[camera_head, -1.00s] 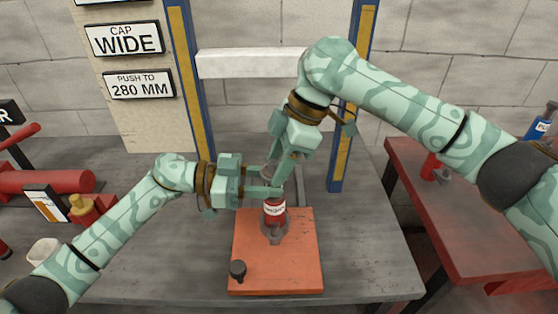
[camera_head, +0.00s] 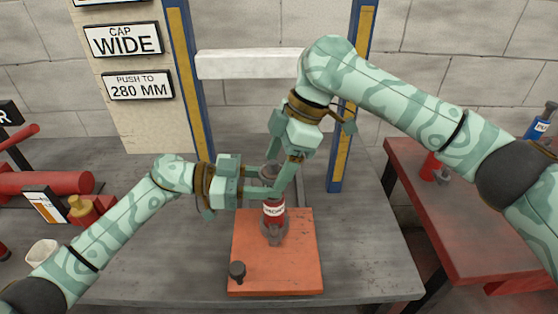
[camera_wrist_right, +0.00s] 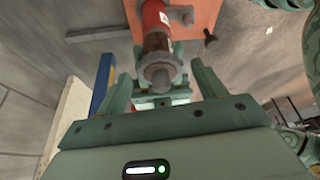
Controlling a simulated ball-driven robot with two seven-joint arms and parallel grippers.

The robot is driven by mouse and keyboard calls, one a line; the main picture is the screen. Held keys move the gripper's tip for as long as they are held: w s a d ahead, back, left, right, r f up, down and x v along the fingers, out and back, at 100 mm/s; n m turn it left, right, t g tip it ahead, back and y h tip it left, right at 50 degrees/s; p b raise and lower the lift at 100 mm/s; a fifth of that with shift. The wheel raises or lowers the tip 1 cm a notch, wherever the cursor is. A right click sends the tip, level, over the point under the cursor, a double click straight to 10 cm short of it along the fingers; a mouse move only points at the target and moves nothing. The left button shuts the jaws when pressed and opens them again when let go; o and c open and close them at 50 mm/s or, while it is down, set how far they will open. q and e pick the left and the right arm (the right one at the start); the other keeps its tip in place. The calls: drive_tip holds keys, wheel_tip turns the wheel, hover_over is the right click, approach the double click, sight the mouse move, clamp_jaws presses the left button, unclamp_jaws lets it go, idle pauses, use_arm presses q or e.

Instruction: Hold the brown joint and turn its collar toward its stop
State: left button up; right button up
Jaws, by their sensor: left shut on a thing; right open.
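The brown joint (camera_head: 274,217) stands upright on an orange-red board (camera_head: 300,255); its body looks dark red with a white label and a grey lower fitting. Its grey collar (camera_head: 269,171) is at the top, partly hidden by my right gripper. My left gripper (camera_head: 268,192) is shut on the joint from the left, below the collar. My right gripper (camera_head: 280,172) comes down from above, open around the collar. In the right wrist view the collar (camera_wrist_right: 158,68) sits between the spread fingers of the right gripper (camera_wrist_right: 161,76), with visible gaps on both sides.
A dark knob (camera_head: 237,269) stands at the board's front left corner. A blue and yellow frame (camera_head: 197,90) with a white crossbar (camera_head: 250,64) rises behind. Red tools lie at the left, and a red table (camera_head: 450,215) is at the right.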

drive_tip(key=v, duration=1.1)
drive_tip(key=shift+d+r, duration=0.25)
drive_tip(key=shift+r, duration=0.1)
drive_tip(key=shift+w, duration=0.1)
use_arm(q)
drive_tip(key=o, duration=0.9)
drive_tip(key=shift+c, duration=0.2)
